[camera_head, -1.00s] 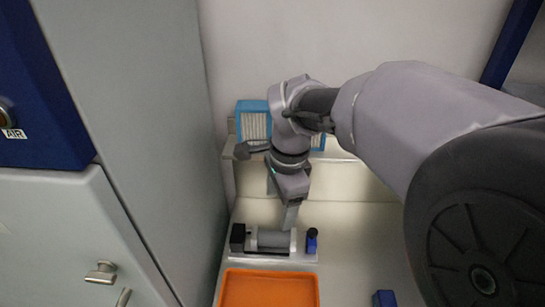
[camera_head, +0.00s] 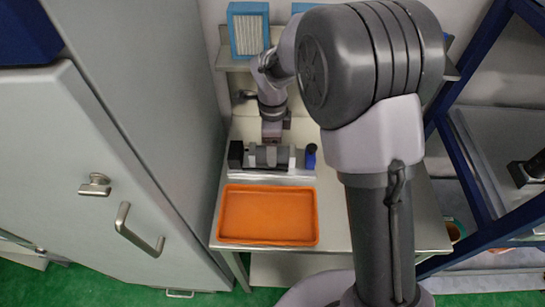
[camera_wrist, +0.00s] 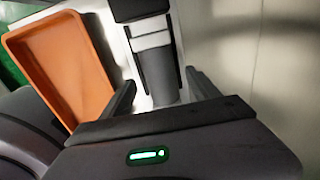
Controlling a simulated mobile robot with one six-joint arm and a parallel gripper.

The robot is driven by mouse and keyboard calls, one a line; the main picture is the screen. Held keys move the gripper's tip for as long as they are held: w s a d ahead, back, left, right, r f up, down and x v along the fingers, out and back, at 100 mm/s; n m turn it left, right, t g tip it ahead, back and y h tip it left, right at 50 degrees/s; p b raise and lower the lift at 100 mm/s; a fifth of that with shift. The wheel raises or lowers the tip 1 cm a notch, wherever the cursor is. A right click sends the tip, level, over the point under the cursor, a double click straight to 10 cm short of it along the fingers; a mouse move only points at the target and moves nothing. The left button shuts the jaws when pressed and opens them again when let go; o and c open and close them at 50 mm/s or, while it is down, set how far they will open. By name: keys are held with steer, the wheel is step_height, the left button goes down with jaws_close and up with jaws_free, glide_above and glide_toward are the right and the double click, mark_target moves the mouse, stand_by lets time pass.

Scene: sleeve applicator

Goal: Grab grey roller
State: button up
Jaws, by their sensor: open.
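The grey roller (camera_head: 270,157) lies sideways in its holder on the table, between a black block (camera_head: 236,154) at its left and a blue knob (camera_head: 311,156) at its right. My gripper (camera_head: 272,145) points down at the middle of the roller; its fingertips are hard to make out in the head view. In the wrist view the roller (camera_wrist: 157,72) shows as a dark grey cylinder between the two spread fingers of my gripper (camera_wrist: 162,86). Its near end runs behind the gripper body. I cannot tell whether the fingers touch it.
An empty orange tray (camera_head: 268,215) lies on the table in front of the holder. A grey cabinet (camera_head: 120,190) with handles stands close at the left. A shelf behind carries a blue box (camera_head: 248,30). A blue frame (camera_head: 485,215) stands at the right.

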step_height(320, 180, down, 2)
steer(key=shift+f, duration=0.25)
steer(key=shift+r, duration=0.1)
steer(key=shift+c, duration=0.9)
jaws_close()
steer(key=shift+r, duration=0.15)
